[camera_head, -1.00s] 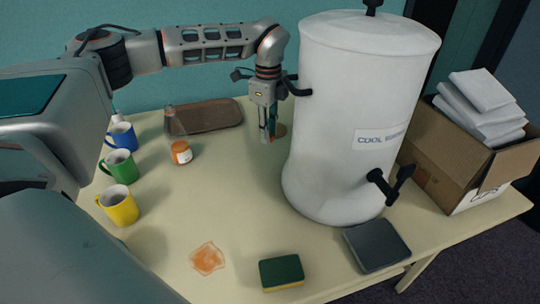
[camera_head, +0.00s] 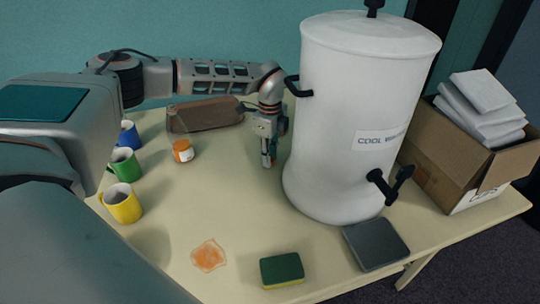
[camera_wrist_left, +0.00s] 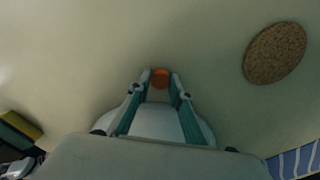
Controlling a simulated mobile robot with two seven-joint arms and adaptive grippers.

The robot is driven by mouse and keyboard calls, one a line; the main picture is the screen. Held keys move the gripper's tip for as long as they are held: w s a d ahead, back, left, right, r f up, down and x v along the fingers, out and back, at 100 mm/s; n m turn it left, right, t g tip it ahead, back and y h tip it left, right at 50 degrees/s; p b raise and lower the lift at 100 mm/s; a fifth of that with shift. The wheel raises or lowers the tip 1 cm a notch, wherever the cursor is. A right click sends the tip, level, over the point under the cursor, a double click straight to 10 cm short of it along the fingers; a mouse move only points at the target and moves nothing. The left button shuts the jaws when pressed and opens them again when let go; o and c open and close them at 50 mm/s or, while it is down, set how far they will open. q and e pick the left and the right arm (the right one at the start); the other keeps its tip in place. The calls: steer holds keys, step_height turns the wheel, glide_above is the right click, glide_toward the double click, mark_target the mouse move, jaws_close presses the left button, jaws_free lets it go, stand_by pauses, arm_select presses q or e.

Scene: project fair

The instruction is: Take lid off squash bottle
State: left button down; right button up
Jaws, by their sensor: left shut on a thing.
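The squash bottle (camera_head: 183,151) stands on the table in the head view, with orange contents and a pale label low down. Its clear upper part is hard to make out. My left gripper (camera_head: 268,158) points down over the table, to the right of the bottle and apart from it, just left of the big white urn. In the left wrist view its fingers (camera_wrist_left: 160,84) are shut on a small round orange lid (camera_wrist_left: 160,77). My right gripper is not in view.
The white urn (camera_head: 345,120) stands close to my left gripper. Blue, green and yellow mugs (camera_head: 122,205) line the left. A sponge (camera_head: 282,270), orange stain (camera_head: 208,255) and dark drip tray (camera_head: 376,246) are in front. The wrist view shows a cork coaster (camera_wrist_left: 275,53).

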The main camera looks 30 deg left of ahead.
arm_select(q)
steer(key=shift+f, duration=0.1)
steer(key=c, duration=1.8)
jaws_free()
step_height(320, 180, up, 12)
steer(key=shift+r+b, duration=0.1)
steer(key=shift+b, duration=0.5)
